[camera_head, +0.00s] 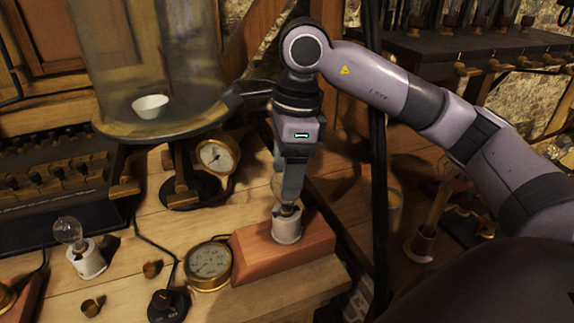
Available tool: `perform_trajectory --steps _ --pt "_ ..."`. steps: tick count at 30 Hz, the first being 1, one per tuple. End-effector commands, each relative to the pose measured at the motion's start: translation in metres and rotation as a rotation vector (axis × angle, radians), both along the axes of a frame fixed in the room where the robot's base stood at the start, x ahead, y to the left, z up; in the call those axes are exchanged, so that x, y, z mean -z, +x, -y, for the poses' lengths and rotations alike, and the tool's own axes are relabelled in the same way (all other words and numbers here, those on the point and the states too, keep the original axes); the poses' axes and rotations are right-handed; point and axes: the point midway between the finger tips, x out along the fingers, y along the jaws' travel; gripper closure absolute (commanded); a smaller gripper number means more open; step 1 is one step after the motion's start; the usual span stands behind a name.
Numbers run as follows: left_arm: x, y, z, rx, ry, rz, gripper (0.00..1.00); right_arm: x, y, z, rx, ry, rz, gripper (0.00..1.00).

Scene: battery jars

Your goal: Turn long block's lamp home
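The long block (311,241) is a reddish wooden block lying near the right front part of the bench. A white lamp socket (287,229) stands on it, with a glass lamp (277,187) upright in it. My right gripper (287,200) points straight down over the socket, its fingers around the lamp and hiding most of the glass. The fingers look closed in on the lamp, but the contact is partly hidden. My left gripper is not in view.
A round gauge (208,264) lies against the block's left end. Another white socket with a bulb (69,231) stands at the left. A big glass bell jar (150,65) stands behind, with a second gauge (216,156) beneath. A dark vertical pole (377,160) stands right of the block.

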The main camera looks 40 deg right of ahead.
Motion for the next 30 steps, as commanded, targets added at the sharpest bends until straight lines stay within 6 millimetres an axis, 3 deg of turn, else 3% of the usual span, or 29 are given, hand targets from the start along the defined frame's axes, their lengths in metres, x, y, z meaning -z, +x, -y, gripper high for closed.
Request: perform_trajectory --steps 1,3,4,11,24,30 --pt "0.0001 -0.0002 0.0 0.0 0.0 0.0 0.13 -0.0001 0.0 0.0 0.0 0.0 0.0 0.51" --pt "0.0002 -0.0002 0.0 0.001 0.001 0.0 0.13 -0.0001 0.0 0.0 0.0 0.0 0.0 0.74" --pt "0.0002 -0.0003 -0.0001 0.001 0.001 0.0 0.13 -0.0001 0.0 0.0 0.0 0.0 0.0 0.81" --pt "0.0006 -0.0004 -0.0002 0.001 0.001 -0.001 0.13 -0.0003 0.0 -0.0001 0.031 0.0 -0.001 0.81" --pt "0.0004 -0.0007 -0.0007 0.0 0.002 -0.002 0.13 -0.0003 0.0002 -0.0001 0.488 0.001 -0.001 0.81" --pt "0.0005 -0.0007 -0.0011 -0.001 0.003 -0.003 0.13 -0.0002 0.0003 -0.0001 0.563 0.001 -0.002 0.81"
